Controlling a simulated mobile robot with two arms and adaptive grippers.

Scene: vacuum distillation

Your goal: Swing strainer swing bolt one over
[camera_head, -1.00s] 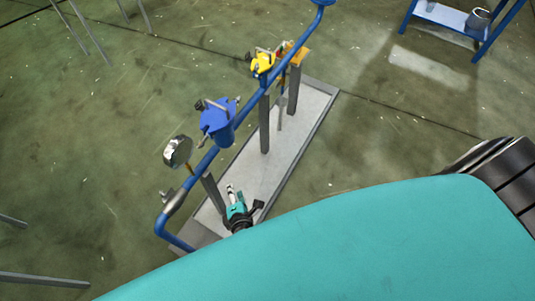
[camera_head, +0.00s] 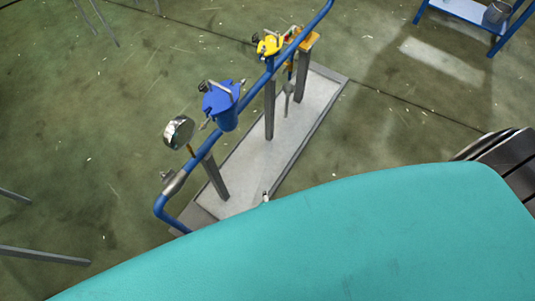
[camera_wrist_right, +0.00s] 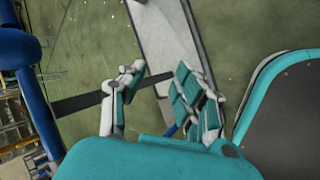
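The blue strainer (camera_head: 228,117) sits on the blue pipe in the head view. Its lid carries a grey bar with a dark knob (camera_head: 203,86), and small metal bolt ends show at its sides; which one is swing bolt one I cannot tell. In the right wrist view my right gripper (camera_wrist_right: 155,95) is open, its two fingers well apart with nothing seen held. In the head view only a pale fingertip (camera_head: 266,197) shows past the teal cover, below and right of the strainer and apart from it. My left gripper is not in view.
A round gauge (camera_head: 179,132) stands left of the strainer, and a yellow valve (camera_head: 269,46) is farther along the blue pipe (camera_head: 201,153). Grey posts (camera_head: 216,178) rise from the pale tray (camera_head: 313,108). A blue stand (camera_head: 460,11) is at top right. Open floor surrounds the tray.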

